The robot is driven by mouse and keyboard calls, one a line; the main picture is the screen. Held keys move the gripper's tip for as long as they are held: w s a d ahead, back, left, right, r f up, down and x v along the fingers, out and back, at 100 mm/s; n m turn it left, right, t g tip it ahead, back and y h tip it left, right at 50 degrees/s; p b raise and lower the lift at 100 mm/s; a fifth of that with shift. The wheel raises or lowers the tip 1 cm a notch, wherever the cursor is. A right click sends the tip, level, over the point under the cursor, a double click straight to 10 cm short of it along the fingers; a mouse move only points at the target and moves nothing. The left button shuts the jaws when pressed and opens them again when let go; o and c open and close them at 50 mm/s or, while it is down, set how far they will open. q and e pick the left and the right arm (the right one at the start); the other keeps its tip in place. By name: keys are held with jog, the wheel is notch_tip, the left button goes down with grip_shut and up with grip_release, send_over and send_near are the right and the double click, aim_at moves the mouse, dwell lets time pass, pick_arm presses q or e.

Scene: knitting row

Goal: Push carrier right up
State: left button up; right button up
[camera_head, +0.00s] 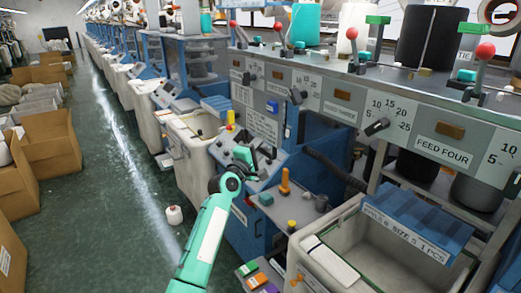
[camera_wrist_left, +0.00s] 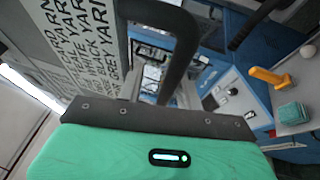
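My left arm, mint green, comes in from below in the head view, and its dark left gripper (camera_head: 243,160) is at the small sloped grey panel of the nearest blue knitting machine (camera_head: 250,225). No part can be made out clearly as the carrier. In the left wrist view, a dark bent bar (camera_wrist_left: 185,45) rises in front of the gripper's dark palm; I cannot tell whether it is a finger or a machine part. The fingertips are not clear, and nothing held can be made out. My right gripper is not in view.
An orange lever (camera_head: 285,182) and a teal block (camera_head: 265,199) stand right of the gripper. A grey bin (camera_head: 335,262) is at lower right. Long labelled panels with red-knobbed levers (camera_head: 485,52) run above. Cardboard boxes (camera_head: 50,145) line the left; the green aisle floor is mostly clear.

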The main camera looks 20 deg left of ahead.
pick_arm(q)
jog(key=shift+f, duration=0.2)
jog(key=shift+s+f, duration=0.1)
jog(key=shift+s, duration=0.15)
jog(key=b+v, duration=0.4)
jog(key=v, duration=0.9)
jog(key=shift+s, duration=0.2)
jog(key=shift+a, duration=0.1)
